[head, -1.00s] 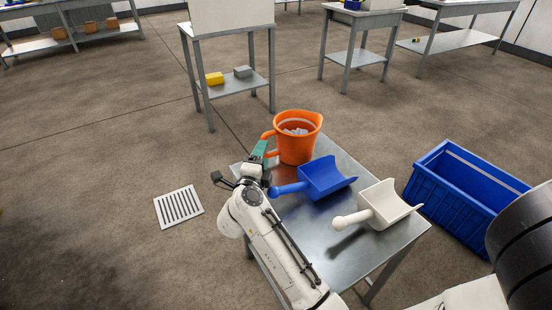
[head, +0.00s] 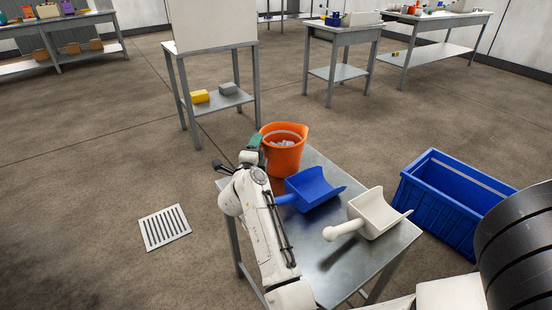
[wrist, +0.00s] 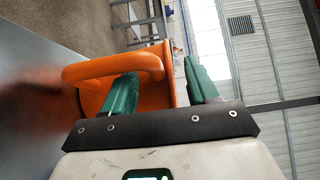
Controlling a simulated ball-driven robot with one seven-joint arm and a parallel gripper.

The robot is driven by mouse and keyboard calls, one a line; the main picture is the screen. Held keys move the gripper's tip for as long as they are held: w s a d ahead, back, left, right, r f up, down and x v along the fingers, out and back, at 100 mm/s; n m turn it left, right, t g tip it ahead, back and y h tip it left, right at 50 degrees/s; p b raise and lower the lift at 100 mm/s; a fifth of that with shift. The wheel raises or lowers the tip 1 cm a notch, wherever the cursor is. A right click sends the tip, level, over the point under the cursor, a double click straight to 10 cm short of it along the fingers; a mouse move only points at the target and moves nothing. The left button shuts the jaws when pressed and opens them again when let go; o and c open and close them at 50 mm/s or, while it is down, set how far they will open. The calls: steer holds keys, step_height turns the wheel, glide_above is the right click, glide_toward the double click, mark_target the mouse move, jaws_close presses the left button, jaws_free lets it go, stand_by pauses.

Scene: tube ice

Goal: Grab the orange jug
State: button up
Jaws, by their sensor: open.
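The orange jug (head: 284,158) stands upright at the far left corner of the metal table, with pale ice pieces inside. My gripper (head: 257,142) is at its left side, where my arm hides most of its handle. In the wrist view, my gripper (wrist: 160,70) is open with two green fingers. The jug's orange handle (wrist: 98,68) loops across the left finger, whose tip lies behind it. The right finger is beyond the jug's rim edge. I cannot tell whether either finger touches the jug.
A blue scoop (head: 313,188) and a white scoop (head: 376,213) lie on the metal table (head: 335,255), right of my arm. A blue crate (head: 440,205) stands on the floor at right. A floor drain (head: 165,227) lies at left.

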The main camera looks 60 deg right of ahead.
steer(key=shift+c, duration=0.3)
jaws_close()
stand_by(0.3)
stand_by(0.8)
